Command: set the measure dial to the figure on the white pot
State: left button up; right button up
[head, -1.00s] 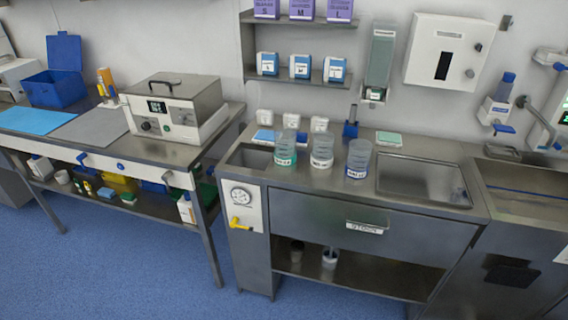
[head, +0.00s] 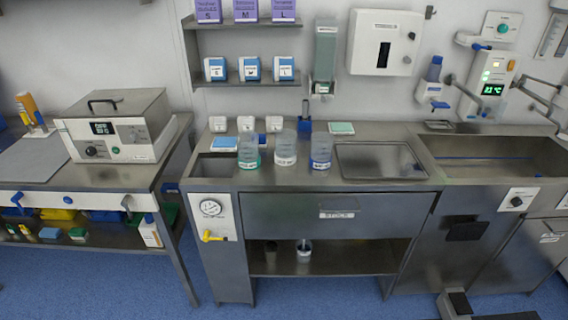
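Three clear pots stand in a row on the steel counter: one with a green band (head: 249,153), one with a white band (head: 285,149) in the middle, and one with a blue band (head: 321,152). Their labels face me, but the writing is too small to read. A round white dial (head: 211,207) sits on a white panel at the counter's left front, above a yellow lever (head: 212,236). A black knob (head: 516,202) is on another white panel below the sink at right. I cannot tell which is the measure dial. Neither gripper is in view.
A drawer (head: 310,217) spans the counter front, above an open shelf with a small pot (head: 304,254). A steel box with a display (head: 117,127) stands on the left table. A pedal (head: 458,303) is on the floor at lower right.

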aim_at(516, 201)
jog(key=l+z, duration=0.15)
jog(key=l, duration=0.5)
jog(key=i+l+z, duration=0.15)
jog(key=l, duration=0.5)
jog(key=l+z, duration=0.15)
jog(key=l, duration=0.5)
jog(key=i, duration=0.05)
